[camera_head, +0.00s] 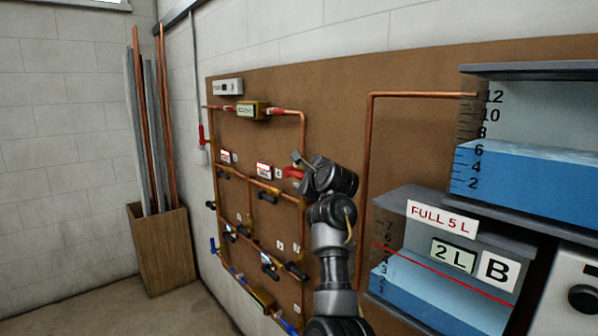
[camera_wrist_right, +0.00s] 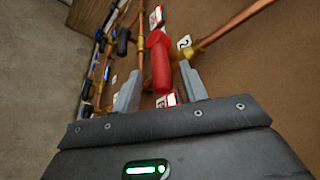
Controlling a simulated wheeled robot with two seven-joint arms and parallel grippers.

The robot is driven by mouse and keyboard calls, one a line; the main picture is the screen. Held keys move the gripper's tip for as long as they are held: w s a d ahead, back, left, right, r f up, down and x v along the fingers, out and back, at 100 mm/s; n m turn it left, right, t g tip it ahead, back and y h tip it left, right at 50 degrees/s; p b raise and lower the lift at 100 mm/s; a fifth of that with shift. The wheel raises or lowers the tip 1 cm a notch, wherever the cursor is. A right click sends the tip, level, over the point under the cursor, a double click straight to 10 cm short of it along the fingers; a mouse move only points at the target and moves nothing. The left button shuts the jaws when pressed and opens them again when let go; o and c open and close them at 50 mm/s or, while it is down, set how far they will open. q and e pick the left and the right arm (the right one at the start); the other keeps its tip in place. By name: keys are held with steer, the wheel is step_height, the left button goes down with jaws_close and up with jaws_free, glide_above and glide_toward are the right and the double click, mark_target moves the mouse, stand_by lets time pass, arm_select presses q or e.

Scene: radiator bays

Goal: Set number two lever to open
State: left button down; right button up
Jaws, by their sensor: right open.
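A panel of copper pipes with levers hangs on a brown board (camera_head: 335,110). A red lever (camera_head: 293,173) sits at the upper middle of the pipework, beside my right gripper (camera_head: 301,168). In the right wrist view the red lever (camera_wrist_right: 161,65) hangs between and just beyond the two grey fingers of my right gripper (camera_wrist_right: 160,90). The gripper is open, and I see no grip on the lever. A small white number tag (camera_wrist_right: 184,42) is next to the lever, too small to read surely. I cannot tell which lever is number two. My left gripper is not in view.
Water tanks (camera_head: 530,180) stand at the right. A wooden bin (camera_head: 160,250) with pipes stands at the left. Floor is clear in front of the bin.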

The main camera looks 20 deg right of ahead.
mark_target(299, 176)
steer(key=shift+p+x, duration=0.55)
steer(key=shift+x, duration=1.4)
jaws_close()
